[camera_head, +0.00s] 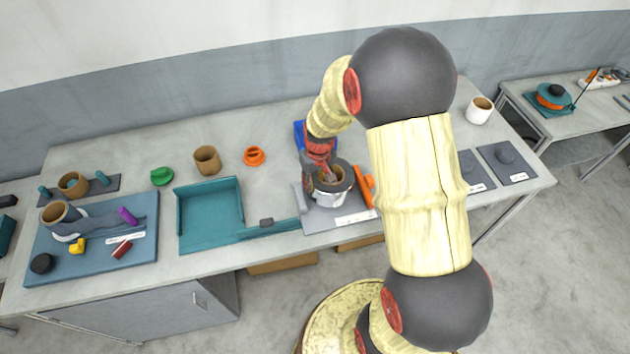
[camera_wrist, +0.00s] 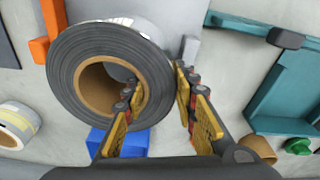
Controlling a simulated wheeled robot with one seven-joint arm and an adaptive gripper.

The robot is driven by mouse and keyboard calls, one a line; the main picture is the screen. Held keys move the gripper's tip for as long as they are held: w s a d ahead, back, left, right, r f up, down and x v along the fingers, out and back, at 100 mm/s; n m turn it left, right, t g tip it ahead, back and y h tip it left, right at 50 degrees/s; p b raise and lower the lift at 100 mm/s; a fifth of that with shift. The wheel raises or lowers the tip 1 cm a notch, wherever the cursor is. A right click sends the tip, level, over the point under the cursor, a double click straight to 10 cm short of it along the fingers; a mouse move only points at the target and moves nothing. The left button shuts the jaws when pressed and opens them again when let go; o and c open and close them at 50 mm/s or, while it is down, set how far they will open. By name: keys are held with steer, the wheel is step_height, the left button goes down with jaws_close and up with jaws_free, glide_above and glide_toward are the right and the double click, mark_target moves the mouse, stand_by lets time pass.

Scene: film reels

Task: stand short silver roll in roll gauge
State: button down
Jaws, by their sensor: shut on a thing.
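The short silver roll (camera_head: 328,199) has a dark grey end face and a tan core. It shows large in the wrist view (camera_wrist: 75,75). My gripper (camera_head: 323,176) is shut on its wall, with one finger inside the core and the other outside, as the wrist view shows (camera_wrist: 155,100). The roll is upright over the grey plate of what looks like the roll gauge (camera_head: 318,222), between an orange bar (camera_head: 363,187) and a grey post (camera_head: 300,198). I cannot tell whether its underside touches the plate. My fingers hide part of the core.
A blue block (camera_head: 300,135) stands close behind the roll. A teal tray (camera_head: 208,245), an orange piece (camera_head: 254,156) and a tan roll (camera_head: 207,160) are to the left. Dark plates (camera_head: 508,165) and a white roll (camera_head: 480,109) are to the right.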

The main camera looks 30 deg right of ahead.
steer(key=shift+f+b, duration=0.9)
steer(key=shift+f, duration=0.6)
steer(key=shift+f, duration=0.5)
stand_by(0.7)
steer(key=c, duration=1.8)
jaws_free()
steer(key=shift+o, duration=0.6)
steer(key=shift+s, duration=0.15)
steer(key=shift+s+r+p, duration=0.2)
steer(key=shift+r+p, duration=1)
steer(key=shift+r, duration=0.65)
steer(key=shift+s+r+p, duration=0.25)
steer(key=shift+r+p, duration=0.9)
steer(key=shift+r, duration=0.65)
steer(key=shift+s+r+p, duration=0.2)
steer(key=shift+r+p, duration=1)
steer(key=shift+r, duration=0.65)
